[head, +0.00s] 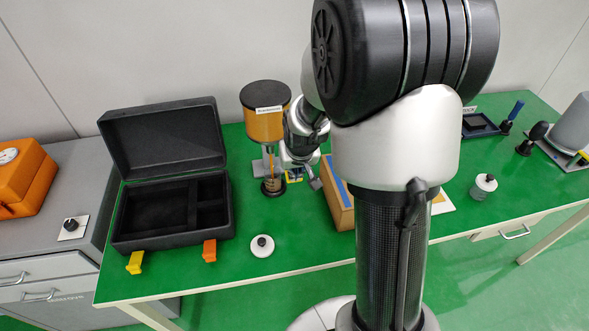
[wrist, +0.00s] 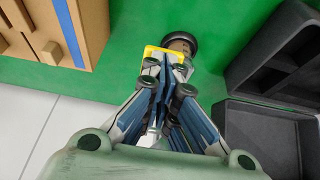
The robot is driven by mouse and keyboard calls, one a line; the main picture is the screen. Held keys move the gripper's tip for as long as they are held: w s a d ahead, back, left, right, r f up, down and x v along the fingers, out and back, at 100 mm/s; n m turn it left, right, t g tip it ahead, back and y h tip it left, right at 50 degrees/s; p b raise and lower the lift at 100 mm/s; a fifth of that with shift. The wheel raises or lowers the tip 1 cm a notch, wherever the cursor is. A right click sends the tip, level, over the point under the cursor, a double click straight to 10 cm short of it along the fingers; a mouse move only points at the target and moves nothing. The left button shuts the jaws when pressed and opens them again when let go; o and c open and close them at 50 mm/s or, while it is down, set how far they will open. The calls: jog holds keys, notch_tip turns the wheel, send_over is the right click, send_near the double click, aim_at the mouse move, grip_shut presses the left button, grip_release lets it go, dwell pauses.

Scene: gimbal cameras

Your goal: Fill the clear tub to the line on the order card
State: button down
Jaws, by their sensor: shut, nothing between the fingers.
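An orange hopper (head: 265,125) with a black lid and a white label stands at the back of the green bench. A thin orange streak runs down from its spout to a small tub (head: 272,184) on a dark round base. The tub looks partly filled with brownish material; its fill line is too small to make out. My gripper (head: 299,172) is shut and empty, just right of the tub and spout. In the wrist view its fingers point at a yellow bracket-like piece (wrist: 165,53) beside the round tub (wrist: 181,42). I cannot tell whether they touch it. No order card is readable.
An open black case (head: 172,205) with yellow and orange latches lies left. A wooden box (head: 338,200) with blue edging stands right, partly behind my arm. A white-capped round item (head: 262,246) sits in front, and a small jar (head: 484,186) farther right.

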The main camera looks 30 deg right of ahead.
jog(key=shift+r, duration=0.15)
dwell(0.4)
jog(key=shift+r+p, duration=0.6)
jog(key=shift+r, duration=0.1)
